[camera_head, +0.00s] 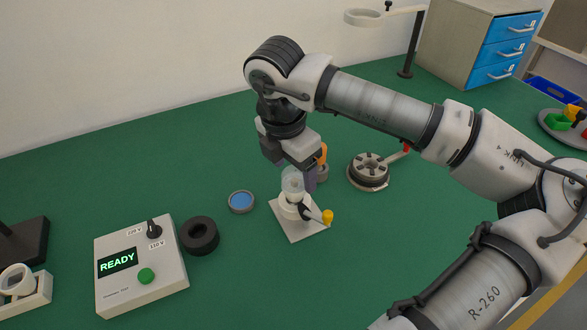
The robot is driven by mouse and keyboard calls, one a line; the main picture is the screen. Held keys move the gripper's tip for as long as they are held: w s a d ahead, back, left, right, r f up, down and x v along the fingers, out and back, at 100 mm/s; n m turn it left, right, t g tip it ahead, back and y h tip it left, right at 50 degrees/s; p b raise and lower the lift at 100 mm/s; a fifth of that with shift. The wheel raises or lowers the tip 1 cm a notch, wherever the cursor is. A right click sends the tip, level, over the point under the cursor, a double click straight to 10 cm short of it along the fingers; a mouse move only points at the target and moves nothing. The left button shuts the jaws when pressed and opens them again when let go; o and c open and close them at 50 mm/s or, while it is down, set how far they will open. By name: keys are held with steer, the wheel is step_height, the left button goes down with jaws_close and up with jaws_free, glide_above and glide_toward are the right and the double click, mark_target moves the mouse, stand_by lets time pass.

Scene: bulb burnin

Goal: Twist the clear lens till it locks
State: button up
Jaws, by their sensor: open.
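The clear lens (292,181) is a small transparent dome on top of a white socket fixture (290,207).
A control box (141,266) reading READY, a black ring (199,235) and a blue disc (241,202) lie to the left. A round slotted metal fixture (368,171) with a red-tipped handle stands to the right. Green table is clear in front.

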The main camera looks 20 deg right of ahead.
mark_target(285, 180)
step_height(285, 180, up, 13)
steer(key=a, duration=0.1)
steer(key=shift+s+a+b, duration=0.4)
steer(key=shift+b, duration=0.05)
steer(key=shift+f, duration=0.15)
